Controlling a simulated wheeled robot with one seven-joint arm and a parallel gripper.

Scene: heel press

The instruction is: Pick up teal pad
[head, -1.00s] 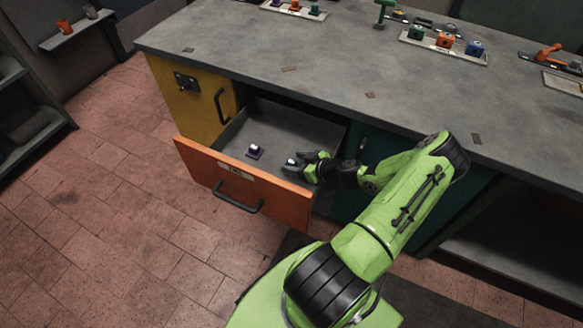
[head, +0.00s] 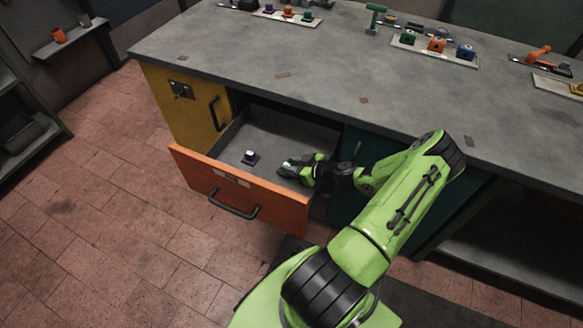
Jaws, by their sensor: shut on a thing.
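The orange-fronted drawer (head: 235,190) is pulled open under the counter. My gripper (head: 290,168) reaches into its right part, near the front panel, and is shut on a small pad with a pale top, which I take as the teal pad (head: 285,173). The jaws cover most of it, so its colour is hard to make out, and I cannot tell whether it still touches the drawer floor. A second pad, dark purple with a white top (head: 250,156), stands to the left in the drawer, apart from my gripper.
The grey counter (head: 330,75) lies above the drawer. On it are a tray with green, orange and blue blocks (head: 436,47), another tray of small pieces (head: 288,14) and a green tool (head: 374,18). The drawer's back part is clear. The yellow cabinet (head: 188,103) stands left.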

